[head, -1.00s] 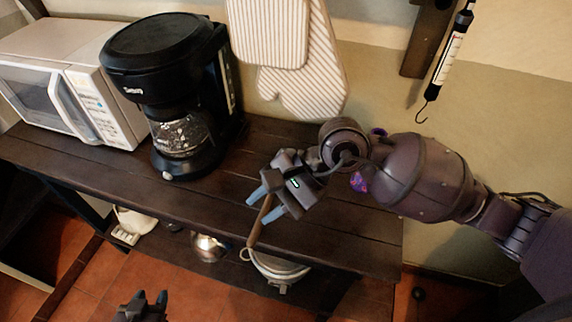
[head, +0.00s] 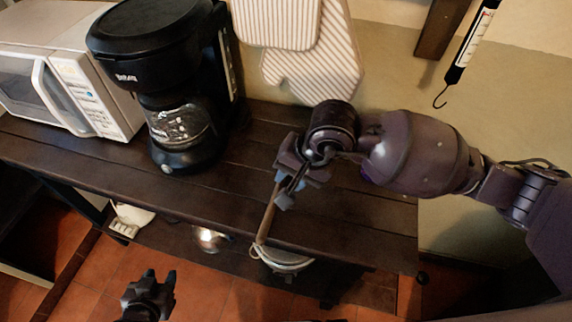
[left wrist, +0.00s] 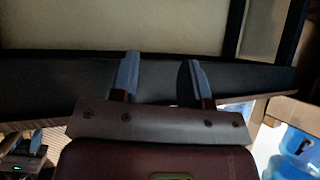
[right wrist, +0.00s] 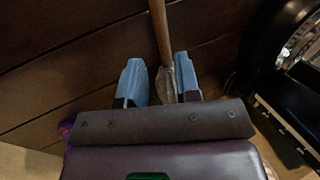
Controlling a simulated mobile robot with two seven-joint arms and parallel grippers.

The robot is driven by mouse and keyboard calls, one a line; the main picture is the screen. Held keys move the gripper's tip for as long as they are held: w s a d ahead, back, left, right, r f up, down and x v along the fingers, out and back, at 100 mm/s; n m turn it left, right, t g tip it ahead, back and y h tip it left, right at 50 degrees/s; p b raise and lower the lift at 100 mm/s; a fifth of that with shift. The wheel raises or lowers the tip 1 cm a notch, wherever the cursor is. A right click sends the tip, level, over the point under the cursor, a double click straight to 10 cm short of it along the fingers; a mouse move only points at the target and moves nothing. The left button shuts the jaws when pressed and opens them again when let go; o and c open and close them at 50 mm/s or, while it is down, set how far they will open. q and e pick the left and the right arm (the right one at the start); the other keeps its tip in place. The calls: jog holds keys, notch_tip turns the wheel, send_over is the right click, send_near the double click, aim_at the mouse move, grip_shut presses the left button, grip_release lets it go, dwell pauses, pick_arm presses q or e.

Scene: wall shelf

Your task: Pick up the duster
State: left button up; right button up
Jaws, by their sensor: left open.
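The duster has a thin wooden handle (head: 267,218) that sticks out over the front edge of the dark shelf. Its feather end is hidden behind my right arm in the head view; a bit of purple shows at the left edge of the right wrist view. My right gripper (head: 283,190) is over the handle. In the right wrist view its blue fingers (right wrist: 158,80) stand apart on either side of the handle (right wrist: 162,30), with a gap on the left and the handle closer to the right finger. My left gripper (head: 152,284) is open and empty, low in front of the shelf.
A black coffee maker (head: 165,70) and a white microwave (head: 65,80) stand on the shelf (head: 225,190) to the left. Striped oven mitts (head: 310,65) and a hanging scale (head: 470,50) hang on the wall. Pots sit on a lower level.

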aim_at(279, 189)
jog(key=x, duration=0.4)
jog(key=shift+s+a, duration=0.2)
jog(key=shift+a, duration=0.1)
jog(key=shift+w+a+f, duration=0.1)
jog(key=shift+a+f, duration=0.05)
jog(key=shift+f, duration=0.35)
jog(key=shift+c, duration=0.4)
grip_shut()
